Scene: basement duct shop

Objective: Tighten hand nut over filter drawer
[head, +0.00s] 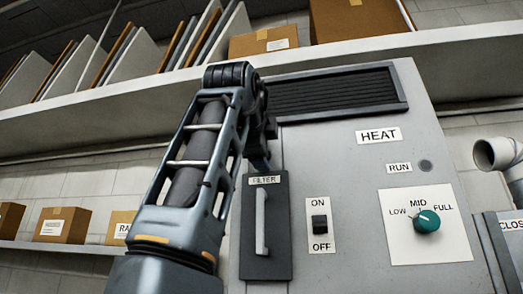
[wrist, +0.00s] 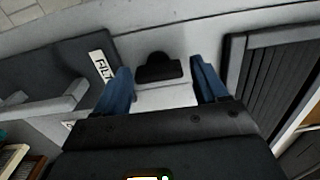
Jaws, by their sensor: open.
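The filter drawer (head: 264,230) is a dark panel with a FILTER label and a light vertical handle, set in the grey heater cabinet; it also shows at the left of the wrist view (wrist: 50,62). The hand nut (wrist: 158,70) is a small black knob on the cabinet face just above the drawer. In the head view my arm hides it. My gripper (wrist: 161,76) is open, with one blue finger on each side of the nut. A gap shows between each finger and the nut. Whether the fingers reach its full depth I cannot tell.
A dark louvred vent (head: 333,93) lies above the drawer. To the right are the ON/OFF switch (head: 320,226), the teal knob (head: 427,221) near MID, and the RUN indicator (head: 425,166). A shelf (head: 400,47) with boxes juts out above the cabinet.

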